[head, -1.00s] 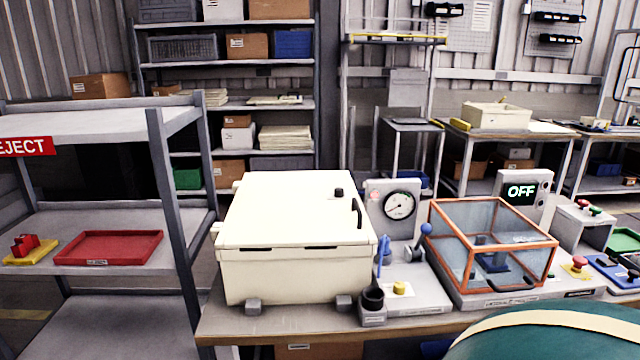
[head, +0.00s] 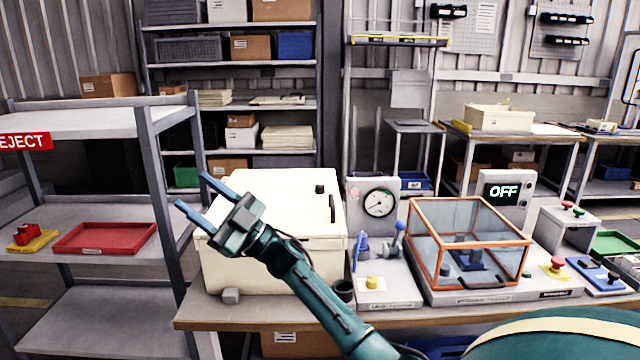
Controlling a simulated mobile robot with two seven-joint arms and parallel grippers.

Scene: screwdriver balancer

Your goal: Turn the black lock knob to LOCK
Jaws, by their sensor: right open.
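A cream box with a closed lid (head: 285,185) stands on the bench, left of the test fixtures. A small black knob (head: 320,188) sits on the lid near its back right. I take it for the lock knob; its markings are too small to read. A black bar handle (head: 332,208) is just in front of it. My right gripper (head: 192,190) is open and empty, its two blue fingers spread and pointing up-left. In the picture it lies over the box's left side, well left of the knob. The right arm hides part of the box front. My left gripper is not in view.
Right of the box are a gauge panel (head: 380,200), blue levers, a clear orange-edged cover (head: 468,240) and a display reading OFF (head: 503,191). A shelf rack with a red tray (head: 104,238) stands at left. The wooden bench edge (head: 240,318) runs in front.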

